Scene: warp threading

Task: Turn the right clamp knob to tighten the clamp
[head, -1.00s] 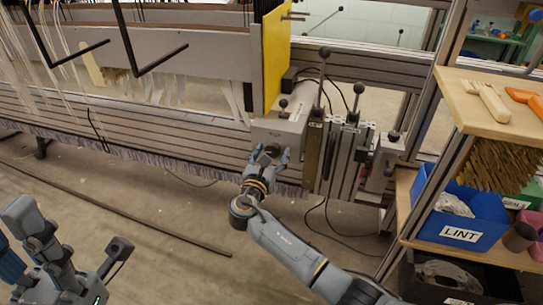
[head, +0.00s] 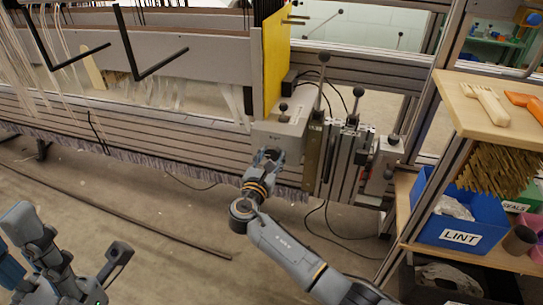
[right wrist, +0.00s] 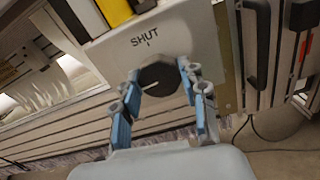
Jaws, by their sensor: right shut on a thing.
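The right clamp knob (right wrist: 158,78) is a dark round knob on a pale clamp block (right wrist: 192,35) marked SHUT. Its white pointer line points left and slightly down, away from the SHUT mark above it. My right gripper (right wrist: 161,92) is shut on the knob, with blue-padded fingers on its left and right sides. In the head view my right gripper (head: 268,158) is at the front of the clamp block (head: 278,135) and mostly hides the knob. My left gripper (head: 30,235) is partly in view at the lower left, away from the clamp; its jaw state is unclear.
A black-knobbed lever (head: 323,75) and metal posts stand right of the block. A yellow panel (head: 276,58) rises behind it. A shelf rack with a blue LINT bin (head: 463,218) stands at the right. Open floor lies below the beam.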

